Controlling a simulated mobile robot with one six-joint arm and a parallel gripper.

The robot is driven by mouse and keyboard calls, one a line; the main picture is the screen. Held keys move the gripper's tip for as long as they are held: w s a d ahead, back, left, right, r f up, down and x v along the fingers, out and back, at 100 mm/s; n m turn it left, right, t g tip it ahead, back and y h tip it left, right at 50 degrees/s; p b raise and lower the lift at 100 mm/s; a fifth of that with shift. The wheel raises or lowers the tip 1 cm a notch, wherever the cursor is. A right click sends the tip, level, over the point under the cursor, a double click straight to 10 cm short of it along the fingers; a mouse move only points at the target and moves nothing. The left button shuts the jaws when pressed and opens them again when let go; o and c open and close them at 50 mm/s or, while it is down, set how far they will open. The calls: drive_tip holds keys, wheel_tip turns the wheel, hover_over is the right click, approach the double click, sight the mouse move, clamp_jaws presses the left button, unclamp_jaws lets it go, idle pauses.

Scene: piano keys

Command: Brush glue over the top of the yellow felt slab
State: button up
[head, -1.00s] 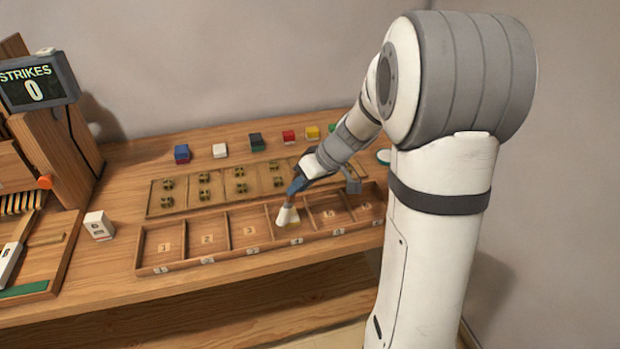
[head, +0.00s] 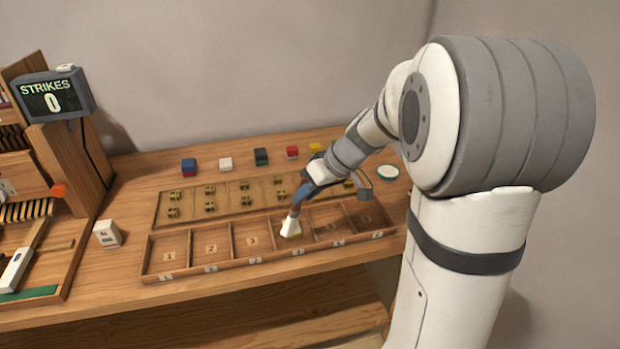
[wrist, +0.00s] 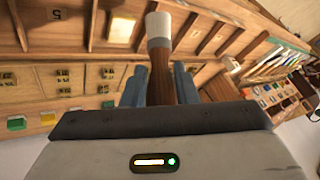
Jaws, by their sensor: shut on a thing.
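My gripper (head: 298,198) is shut on a brush with a brown wooden handle (wrist: 161,78) and a pale head (wrist: 158,28). The brush hangs tilted, head down, over the fourth compartment of the long wooden tray (head: 222,262). A pale yellowish slab (wrist: 122,27) lies in that compartment, beside the brush head in the wrist view. In the head view the brush head (head: 291,224) overlaps the slab, so I cannot tell whether they touch. A yellow block (head: 316,148) also stands in the back row.
Several coloured blocks, such as a blue one (head: 189,165) and a red one (head: 292,152), stand along the back. A wooden board (head: 163,193) with small brass pieces lies behind the tray. A round white-topped pot (head: 388,171) is at the right. A white box (head: 107,233) stands left.

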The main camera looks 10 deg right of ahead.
wheel_tip(320, 180, up, 3)
drive_tip(key=shift+f+p, duration=0.1)
drive_tip(key=shift+p, duration=0.4)
idle(0.5)
